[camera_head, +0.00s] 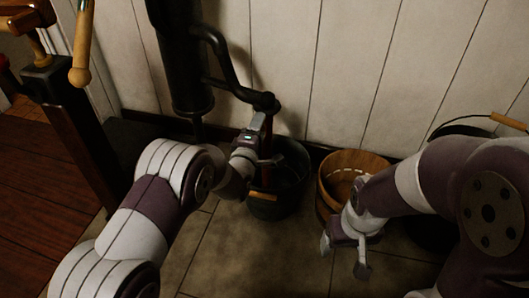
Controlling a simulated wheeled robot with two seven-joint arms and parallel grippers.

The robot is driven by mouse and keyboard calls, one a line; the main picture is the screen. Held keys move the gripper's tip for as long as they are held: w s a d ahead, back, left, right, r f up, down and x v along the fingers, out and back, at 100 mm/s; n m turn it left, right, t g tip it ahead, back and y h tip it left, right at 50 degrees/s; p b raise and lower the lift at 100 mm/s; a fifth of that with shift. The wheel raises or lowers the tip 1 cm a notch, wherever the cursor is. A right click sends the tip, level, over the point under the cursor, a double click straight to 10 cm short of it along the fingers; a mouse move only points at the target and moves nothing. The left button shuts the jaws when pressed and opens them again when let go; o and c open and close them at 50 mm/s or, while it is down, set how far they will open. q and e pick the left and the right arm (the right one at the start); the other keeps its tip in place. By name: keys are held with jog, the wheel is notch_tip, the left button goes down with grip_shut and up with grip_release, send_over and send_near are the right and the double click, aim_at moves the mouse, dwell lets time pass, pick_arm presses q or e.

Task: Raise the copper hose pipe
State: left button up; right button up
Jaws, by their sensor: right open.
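The copper hose pipe (267,132) is a thin reddish-brown upright length below a black elbow joint at the back wall. Its lower part is hidden behind my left gripper and the dark bucket. My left gripper (266,142) is at the pipe, one finger above the other in the picture. I cannot tell whether its fingers touch or close on the pipe. My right gripper (345,256) is open and empty, pointing down in front of the wooden bucket.
A black pump (187,60) with a curved arm stands at the wall. A dark bucket (280,205) stands under the pipe, a wooden bucket (338,165) to its right. A dark post (85,150) is at left. The tiled floor (260,262) in front is clear.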

pick_arm(q)
jog(key=c, duration=0.6)
jog(key=shift+c, duration=0.2)
notch_tip(320, 180, up, 35)
jog(key=p, duration=2.4)
jog(key=shift+p, duration=0.4)
jog(key=o, duration=1.2)
jog(key=shift+c, duration=0.2)
jog(key=shift+f, duration=0.1)
